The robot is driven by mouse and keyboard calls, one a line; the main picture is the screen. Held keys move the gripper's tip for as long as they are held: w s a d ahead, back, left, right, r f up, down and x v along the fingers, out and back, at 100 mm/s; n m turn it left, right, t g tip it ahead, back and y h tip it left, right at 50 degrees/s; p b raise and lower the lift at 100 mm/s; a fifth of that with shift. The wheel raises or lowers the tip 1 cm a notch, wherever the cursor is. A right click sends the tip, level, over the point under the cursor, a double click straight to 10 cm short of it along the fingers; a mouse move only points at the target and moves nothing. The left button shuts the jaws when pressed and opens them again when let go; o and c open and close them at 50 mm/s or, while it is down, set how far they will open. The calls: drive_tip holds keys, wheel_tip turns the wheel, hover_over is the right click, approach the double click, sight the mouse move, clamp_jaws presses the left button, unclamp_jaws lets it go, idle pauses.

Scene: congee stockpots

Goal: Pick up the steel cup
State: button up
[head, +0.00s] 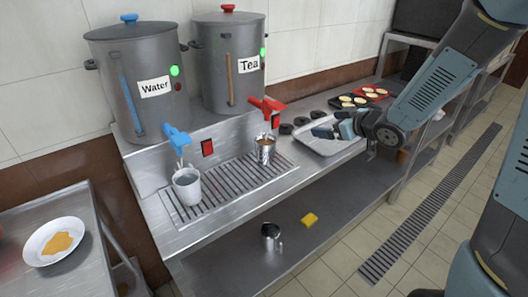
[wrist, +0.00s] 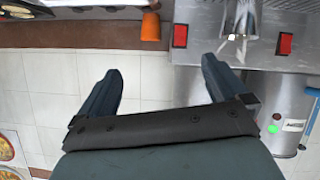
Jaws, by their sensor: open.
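A shiny steel cup (head: 265,152) stands upright on the slatted drip grate, under the red tap of the Tea pot. Its top looks brownish. A second steel vessel (head: 271,238) stands on the lower shelf. My gripper (head: 335,131) is to the right of the cup on the grate, apart from it, above the metal tray. In the wrist view my gripper (wrist: 160,68) has its two fingers spread wide with nothing between them. A shiny steel thing (wrist: 240,20) shows at that view's top edge; I cannot tell for sure that it is the cup.
A white mug (head: 187,187) stands under the blue tap (head: 177,138). The Water pot (head: 120,60) and Tea pot (head: 222,85) stand behind. A metal tray (head: 345,147) lies right of the grate. An orange cup (wrist: 151,27) shows in the wrist view.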

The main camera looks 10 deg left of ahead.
sight(276, 141)
drive_tip(key=a+f+n+g+y, duration=0.1)
drive_tip(key=a+f+y, duration=0.1)
drive_tip(key=a, duration=0.3)
drive_tip(key=s+a+f+g+y, duration=0.1)
drive_tip(key=a+f, duration=0.1)
drive_tip(key=a, duration=0.3)
drive_tip(key=s+a+f+n+g+y, duration=0.1)
drive_tip(key=a+f+g+y, duration=0.1)
drive_tip(key=a, duration=0.4)
drive_tip(key=shift+s+f+n+y, duration=0.2)
drive_tip(key=shift+f+n+y, duration=0.1)
drive_tip(key=shift+f, duration=0.1)
drive_tip(key=x, duration=0.4)
drive_tip(key=shift+s+a, duration=0.1)
drive_tip(key=shift+s, duration=0.15)
drive_tip(key=shift+w+a+f, duration=0.15)
drive_tip(key=shift+w+a, duration=0.05)
drive_tip(key=shift+a, duration=0.4)
drive_tip(key=c, duration=1.2)
